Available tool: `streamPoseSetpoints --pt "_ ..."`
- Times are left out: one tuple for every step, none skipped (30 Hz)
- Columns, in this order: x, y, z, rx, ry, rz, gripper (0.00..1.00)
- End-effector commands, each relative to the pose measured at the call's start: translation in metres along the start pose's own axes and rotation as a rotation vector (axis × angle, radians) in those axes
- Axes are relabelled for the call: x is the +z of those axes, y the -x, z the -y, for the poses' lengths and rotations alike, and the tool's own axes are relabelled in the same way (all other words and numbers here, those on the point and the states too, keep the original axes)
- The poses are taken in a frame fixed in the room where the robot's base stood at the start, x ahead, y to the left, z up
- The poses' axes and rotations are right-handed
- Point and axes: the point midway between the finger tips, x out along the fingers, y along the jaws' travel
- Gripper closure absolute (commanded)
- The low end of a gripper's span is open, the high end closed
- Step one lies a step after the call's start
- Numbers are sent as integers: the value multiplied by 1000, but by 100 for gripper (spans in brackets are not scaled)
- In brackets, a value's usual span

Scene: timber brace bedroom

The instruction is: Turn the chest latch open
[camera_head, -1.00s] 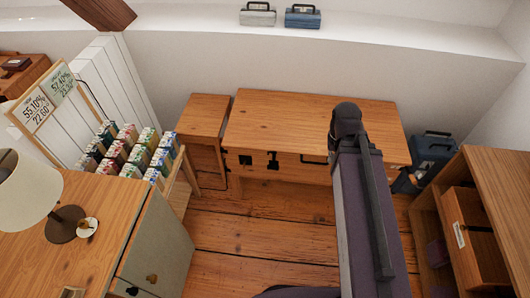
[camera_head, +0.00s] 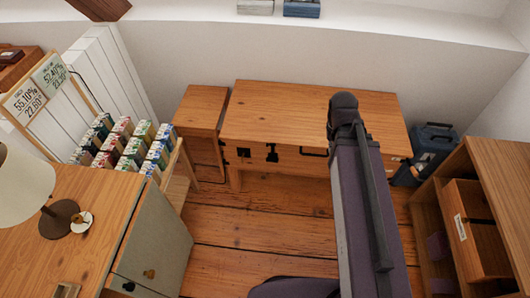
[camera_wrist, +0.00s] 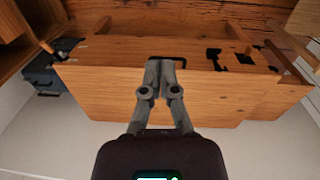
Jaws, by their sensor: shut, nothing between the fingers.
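The wooden chest (camera_head: 290,105) stands against the back wall. Its black latch (camera_head: 272,153) is on the upper front, between a black plate (camera_head: 244,152) and a black handle (camera_head: 313,152). In the wrist view the chest (camera_wrist: 110,85) appears turned around, with the latch (camera_wrist: 214,58) right of my gripper (camera_wrist: 166,64). My gripper's fingers are together and empty. Their tips overlap the handle (camera_wrist: 182,61) in this view; I cannot tell whether they touch it. My gripper does not show in the head view.
A small wooden table (camera_head: 200,108) stands left of the chest. A blue toolbox (camera_head: 430,150) and an open wooden shelf unit (camera_head: 495,160) are at the right. A cabinet with a lamp (camera_head: 25,185) is at the left. The floor (camera_head: 240,225) before the chest is clear.

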Motion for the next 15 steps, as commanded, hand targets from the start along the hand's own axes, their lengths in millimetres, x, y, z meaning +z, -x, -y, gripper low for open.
streamPoseSetpoints --pt "-5 -15 0 19 7 -1 100" --pt "-7 -20 1 31 12 -2 100" --pt "-11 -27 2 49 21 -3 100" --pt "-13 -32 4 63 28 -4 100" --pt "-16 -38 5 79 35 -5 100" --pt "-20 -45 6 99 44 -7 100" --pt "-22 -51 8 115 52 -8 100" --pt "-25 -56 10 131 60 -10 100" --pt "-29 -64 12 152 69 -13 100" --pt "-32 -69 13 169 77 -14 100" --pt "-35 -74 15 184 85 -17 100" --pt "-39 -80 17 207 95 -20 100" --pt "-42 -85 19 222 102 -22 100" --pt "-44 -90 20 239 109 -24 100" --pt "-48 -97 23 260 119 -28 100"
